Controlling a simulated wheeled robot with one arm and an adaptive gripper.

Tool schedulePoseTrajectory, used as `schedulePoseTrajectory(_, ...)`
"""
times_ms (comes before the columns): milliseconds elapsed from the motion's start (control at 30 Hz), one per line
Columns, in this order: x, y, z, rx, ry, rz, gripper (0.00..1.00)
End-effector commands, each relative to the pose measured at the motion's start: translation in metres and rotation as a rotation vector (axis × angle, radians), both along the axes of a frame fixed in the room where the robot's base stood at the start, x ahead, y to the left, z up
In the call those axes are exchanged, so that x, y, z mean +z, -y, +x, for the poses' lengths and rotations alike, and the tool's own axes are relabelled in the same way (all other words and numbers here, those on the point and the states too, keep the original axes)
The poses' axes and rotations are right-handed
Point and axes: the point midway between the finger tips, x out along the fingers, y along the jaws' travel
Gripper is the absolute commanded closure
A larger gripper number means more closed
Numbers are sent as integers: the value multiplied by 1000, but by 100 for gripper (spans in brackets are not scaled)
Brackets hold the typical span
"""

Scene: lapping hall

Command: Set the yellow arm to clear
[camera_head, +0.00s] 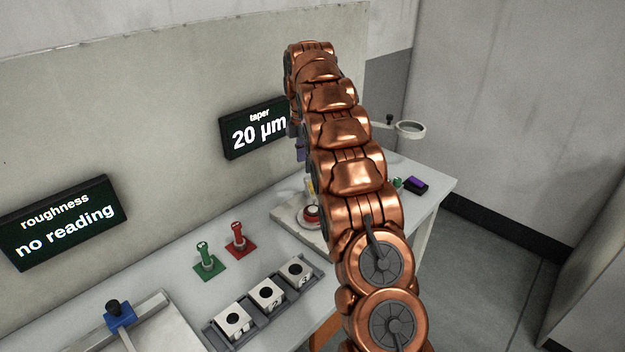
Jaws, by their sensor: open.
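A small bit of yellow (312,187) shows just left of my copper arm, above a red-topped round part on a pale plate (290,215). It may be part of the yellow arm, but my own arm hides most of that spot, so its position cannot be read. My arm rises through the middle of the view and bends down at its far end. Only dark wrist parts show at its left edge; the jaws are hidden behind my links.
Green (207,258) and red (238,240) stands, a rack (265,309) of white blocks and a blue clamp (119,314) share the bench. Displays read "taper 20 µm" (255,128) and "roughness no reading" (64,221). A ring (410,129) and purple-topped box (416,185) are right of my arm.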

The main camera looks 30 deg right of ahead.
Motion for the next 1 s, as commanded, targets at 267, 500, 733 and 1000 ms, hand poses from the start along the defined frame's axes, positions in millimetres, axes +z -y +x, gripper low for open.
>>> schedulePoseTrajectory(267, -21, 33, 21, 167, 18, 12, 46)
schedulePoseTrajectory(500, -28, 39, 25, 208, 21, 15, 46)
schedulePoseTrajectory(733, -38, 39, 25, 208, 21, 14, 46)
schedulePoseTrajectory(1000, -60, 39, 24, 206, 20, 14, 46)
